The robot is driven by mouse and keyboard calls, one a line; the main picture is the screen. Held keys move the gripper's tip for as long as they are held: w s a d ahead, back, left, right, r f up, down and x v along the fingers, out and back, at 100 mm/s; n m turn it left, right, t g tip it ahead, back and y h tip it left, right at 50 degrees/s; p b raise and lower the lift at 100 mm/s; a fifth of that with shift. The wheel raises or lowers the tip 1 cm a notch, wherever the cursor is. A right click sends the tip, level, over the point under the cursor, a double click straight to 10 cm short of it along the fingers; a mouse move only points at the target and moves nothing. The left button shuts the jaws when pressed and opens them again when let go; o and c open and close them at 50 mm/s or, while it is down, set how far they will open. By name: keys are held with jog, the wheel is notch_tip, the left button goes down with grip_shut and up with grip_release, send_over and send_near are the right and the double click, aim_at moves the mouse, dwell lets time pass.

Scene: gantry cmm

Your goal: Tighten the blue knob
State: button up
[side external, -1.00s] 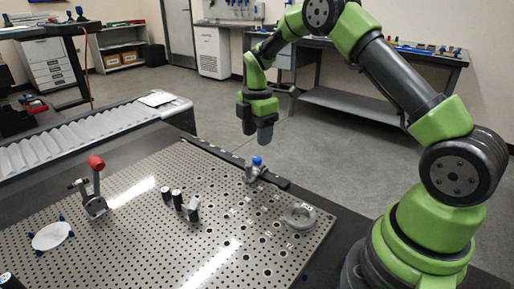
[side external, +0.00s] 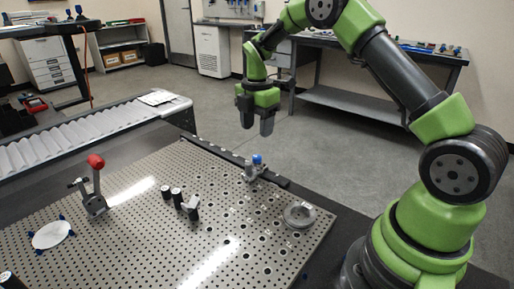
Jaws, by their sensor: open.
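The blue knob (side external: 257,159) tops a small grey fixture (side external: 252,172) at the far edge of the perforated metal plate (side external: 130,235). My gripper (side external: 256,128) hangs pointing down above the knob in the picture, its two dark fingers apart with nothing between them. A gap shows between the fingertips and the knob. How far the gripper is from the knob in depth is hard to tell from this one view.
A toggle clamp with a red handle (side external: 96,162), several dark cylinders (side external: 177,194), a grey ring (side external: 299,214) and a white disc (side external: 51,234) stand on the plate. A dark rail (side external: 225,155) runs along its far edge. A ribbed conveyor-like unit (side external: 80,138) lies behind left.

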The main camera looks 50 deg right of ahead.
aim_at(257, 157)
notch_tip(257, 157, down, 8)
jog(key=shift+f, duration=0.15)
dwell(0.3)
